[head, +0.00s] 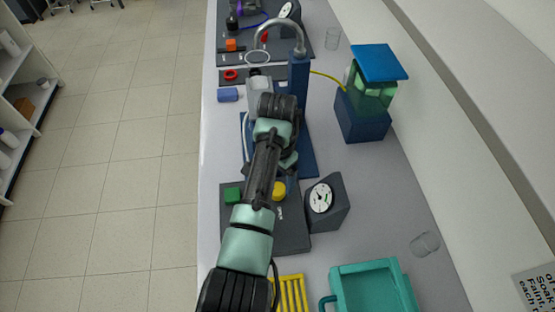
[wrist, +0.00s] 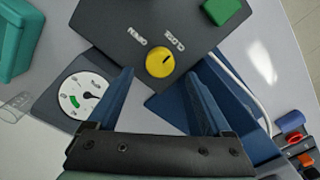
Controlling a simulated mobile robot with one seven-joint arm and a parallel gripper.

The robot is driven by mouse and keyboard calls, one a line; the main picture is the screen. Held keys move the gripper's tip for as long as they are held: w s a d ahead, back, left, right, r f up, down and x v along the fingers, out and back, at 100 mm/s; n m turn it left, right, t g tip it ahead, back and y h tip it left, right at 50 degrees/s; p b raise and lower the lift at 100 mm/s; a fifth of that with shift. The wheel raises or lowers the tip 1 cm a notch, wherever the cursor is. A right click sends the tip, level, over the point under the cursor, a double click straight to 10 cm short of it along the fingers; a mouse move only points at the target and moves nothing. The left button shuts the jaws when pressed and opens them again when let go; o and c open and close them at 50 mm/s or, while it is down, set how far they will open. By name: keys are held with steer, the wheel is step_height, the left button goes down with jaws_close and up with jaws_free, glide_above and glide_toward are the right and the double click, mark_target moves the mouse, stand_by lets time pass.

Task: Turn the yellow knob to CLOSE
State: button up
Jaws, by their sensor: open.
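The yellow knob (wrist: 160,61) sits on a dark panel (wrist: 110,22) marked OPEN and CLOSE; it also shows in the head view (head: 279,190), partly behind my arm. A short black mark on the knob points up and right in the wrist view, roughly toward the CLOSE (wrist: 173,39) side rather than the OPEN (wrist: 137,28) side. My gripper (wrist: 163,75) is open and empty, with its two blue fingers spread. In the wrist view the knob appears between the fingertips; I cannot tell the height gap. In the head view my arm mostly hides the gripper.
A gauge (head: 321,197) stands right of the panel, close to one finger in the wrist view (wrist: 85,95). A green block (head: 233,195) is on the panel's left. A blue stand (head: 299,85) with a curved spout rises behind. A teal tray (head: 372,287) and yellow rack (head: 290,292) are in front.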

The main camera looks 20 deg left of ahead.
step_height(320, 180, up, 8)
steer(key=b, duration=0.1)
steer(key=shift+r, duration=0.2)
stand_by(0.4)
steer(key=w+d+r+n+t+y+b, duration=0.1)
steer(key=w+d+r+t, duration=0.4)
steer(key=r, duration=0.3)
steer(key=w+d+r+t, duration=0.2)
steer(key=w+r+t, duration=0.3)
steer(key=w+r, duration=0.25)
steer(key=s+d+r+t, duration=0.1)
steer(key=d+r+t, duration=0.15)
steer(key=r, duration=0.35)
steer(key=d+r+t, duration=0.1)
steer(key=r+t, duration=0.2)
steer(key=r, duration=0.3)
steer(key=s+d+r+n+t, duration=0.1)
steer(key=s+d+r+t, duration=0.1)
steer(key=s+r+t, duration=0.4)
steer(key=s+d+r+n+t+h+b, duration=0.1)
steer(key=s+r+t, duration=0.4)
steer(key=s+r, duration=0.9)
step_height(320, 180, up, 5)
steer(key=shift+s+d+f+n+t, duration=0.2)
steer(key=shift+s+d+n+t, duration=0.2)
steer(key=shift+d+n, duration=0.4)
steer(key=shift+d, duration=0.1)
